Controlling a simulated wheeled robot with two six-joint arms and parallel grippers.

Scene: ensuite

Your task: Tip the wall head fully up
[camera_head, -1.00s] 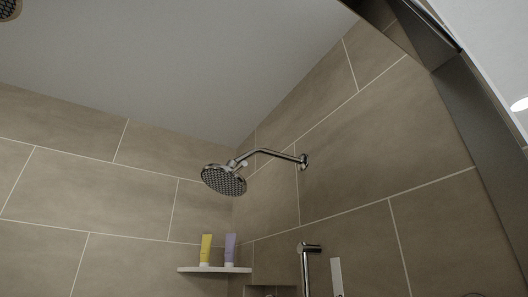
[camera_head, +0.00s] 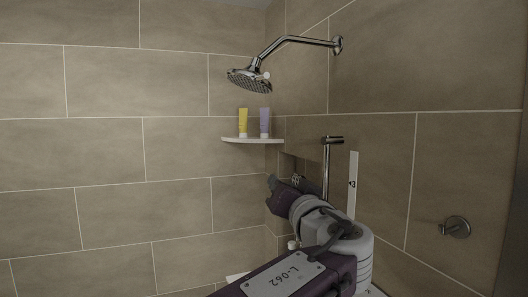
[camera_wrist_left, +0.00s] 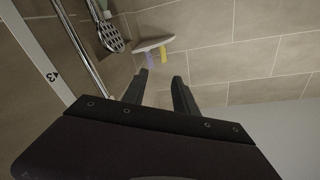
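The wall head (camera_head: 250,79) is a round chrome shower head on a bent chrome arm (camera_head: 291,40) from the right wall. Its perforated face points downward with a slight tilt. A small pale knob (camera_head: 266,75) shows at its joint. My left gripper (camera_head: 283,184) is well below the wall head, in front of the wall, not touching it. In the left wrist view, the two fingers (camera_wrist_left: 160,77) are apart with nothing between them. The wall head is not clearly seen in that view. My right gripper is out of view.
A corner shelf (camera_head: 236,140) holds a yellow bottle (camera_head: 243,122) and a purple bottle (camera_head: 264,122). A vertical rail (camera_head: 327,170) and a white strip (camera_head: 353,184) stand by the right wall. A perforated hand shower (camera_wrist_left: 110,36) shows in the wrist view. A valve (camera_head: 455,228) is at right.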

